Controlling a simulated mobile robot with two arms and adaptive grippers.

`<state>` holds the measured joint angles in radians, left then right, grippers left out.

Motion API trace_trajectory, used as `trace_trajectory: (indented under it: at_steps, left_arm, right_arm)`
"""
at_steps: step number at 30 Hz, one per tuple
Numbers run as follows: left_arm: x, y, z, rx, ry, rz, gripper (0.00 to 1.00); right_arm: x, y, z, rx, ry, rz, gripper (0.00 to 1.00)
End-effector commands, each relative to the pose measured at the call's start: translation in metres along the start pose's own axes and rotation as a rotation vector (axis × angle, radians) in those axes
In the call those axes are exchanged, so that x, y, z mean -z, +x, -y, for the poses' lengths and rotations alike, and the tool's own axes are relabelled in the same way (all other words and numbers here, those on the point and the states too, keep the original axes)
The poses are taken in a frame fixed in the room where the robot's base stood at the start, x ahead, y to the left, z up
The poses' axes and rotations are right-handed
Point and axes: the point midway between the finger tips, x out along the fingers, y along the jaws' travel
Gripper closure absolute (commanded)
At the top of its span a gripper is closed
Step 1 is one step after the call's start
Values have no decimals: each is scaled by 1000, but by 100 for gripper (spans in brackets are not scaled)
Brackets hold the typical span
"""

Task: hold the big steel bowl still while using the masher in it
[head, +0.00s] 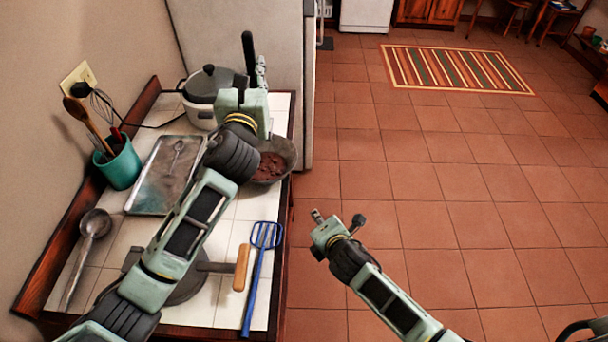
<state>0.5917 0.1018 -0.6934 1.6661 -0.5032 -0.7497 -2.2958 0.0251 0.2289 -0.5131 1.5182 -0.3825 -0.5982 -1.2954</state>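The steel bowl (291,153) stands at the right edge of the tiled counter with brown chunky food in it. My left arm hides its left part. My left gripper (255,75) is above and behind the bowl, pointing away. A long black upright shape shows at its fingers; I cannot tell whether it is a finger or a held handle. I cannot make out a masher for certain. A blue slotted utensil (265,236) lies on the counter's right front. My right gripper (337,217) is open and empty over the floor, right of the counter and apart from the bowl.
A rice cooker (198,98) stands at the back. A metal tray (148,180), a teal utensil crock (119,165) and a ladle (94,224) are on the left. A wooden-handled pan (187,290) lies in front, partly under my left arm. The floor at right is clear.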

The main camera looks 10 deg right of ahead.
Motion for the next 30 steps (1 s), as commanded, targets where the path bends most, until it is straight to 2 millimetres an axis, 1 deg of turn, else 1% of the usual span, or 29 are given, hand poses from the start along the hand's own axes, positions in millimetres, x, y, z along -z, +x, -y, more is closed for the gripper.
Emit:
trace_trajectory:
  at_steps: [1,3,6,9,10,13,17,20,30]
  left_arm:
    - [0,0,0,0,0,1,100]
    - [0,0,0,0,0,1,100]
    - [0,0,0,0,0,1,100]
    - [0,0,0,0,0,1,100]
    - [0,0,0,0,0,1,100]
    - [0,0,0,0,0,1,100]
    - [0,0,0,0,0,1,100]
    - [0,0,0,0,0,1,100]
    - [0,0,0,0,0,1,100]
  right_arm:
    - [-8,-6,-30,-48,-81,18,71]
    - [-16,-16,-64,-100,-195,48,71]
    - [-26,-32,-104,-160,-331,91,71]
    - [-32,-45,-133,-202,-431,128,71]
    - [-34,-48,-139,-211,-453,136,71]
    - [-37,-56,-152,-231,-504,158,71]
    - [-39,-53,-160,-238,-527,168,71]
    - [-40,-42,-163,-237,-526,169,71]
    - [-46,14,-178,-236,-522,167,71]
